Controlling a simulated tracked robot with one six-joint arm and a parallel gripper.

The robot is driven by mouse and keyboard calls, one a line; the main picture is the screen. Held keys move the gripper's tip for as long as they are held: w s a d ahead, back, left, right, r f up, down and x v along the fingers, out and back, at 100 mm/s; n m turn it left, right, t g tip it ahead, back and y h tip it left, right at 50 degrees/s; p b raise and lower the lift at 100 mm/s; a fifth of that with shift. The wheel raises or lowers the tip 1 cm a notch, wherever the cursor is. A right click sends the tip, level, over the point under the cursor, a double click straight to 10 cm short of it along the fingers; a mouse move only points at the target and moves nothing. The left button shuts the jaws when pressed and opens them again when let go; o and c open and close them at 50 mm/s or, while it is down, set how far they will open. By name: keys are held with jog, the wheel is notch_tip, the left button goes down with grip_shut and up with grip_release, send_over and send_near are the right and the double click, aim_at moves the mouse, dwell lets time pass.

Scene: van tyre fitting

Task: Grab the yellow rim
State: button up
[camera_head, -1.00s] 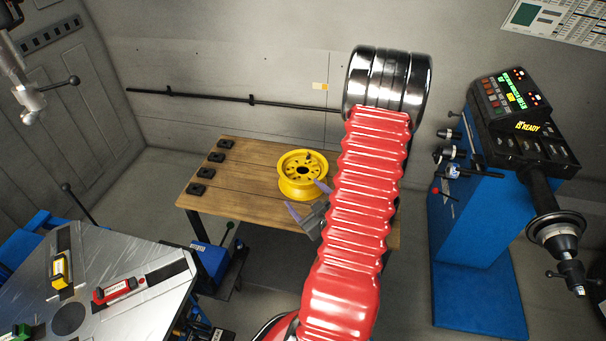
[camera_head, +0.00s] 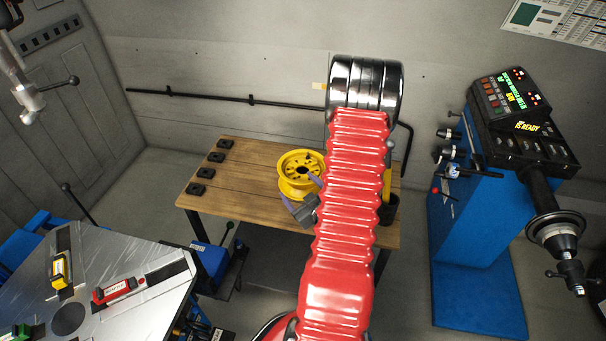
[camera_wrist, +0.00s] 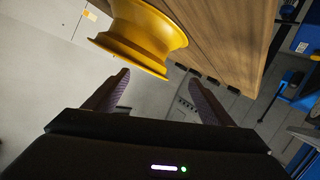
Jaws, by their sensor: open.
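The yellow rim (camera_head: 300,174) lies flat on the wooden table, its open face up. In the head view my gripper (camera_head: 298,192) is at the rim's front right side, with its fingers toward the rim; my red arm hides part of this area. In the wrist view the rim (camera_wrist: 143,38) is at the top centre, ahead of my fingers. My gripper (camera_wrist: 158,85) is open there, its two purple fingers wide apart with nothing between them. The nearest edge of the rim lies just beyond the fingertips, and I cannot tell whether they touch.
The wooden table (camera_head: 240,180) carries several black blocks along its left edge. A black cup (camera_head: 388,210) with a yellow-handled tool stands at its right end. A blue balancing machine (camera_head: 470,220) is at right, a metal-topped machine (camera_head: 110,265) at front left.

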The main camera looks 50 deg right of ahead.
aim_at(290, 180)
jog(key=shift+x, duration=1.3)
jog(key=shift+f+x, duration=0.2)
jog(key=shift+x, duration=2.35)
jog(key=shift+a, duration=0.1)
jog(key=shift+f, duration=0.15)
jog(key=c, duration=1.6)
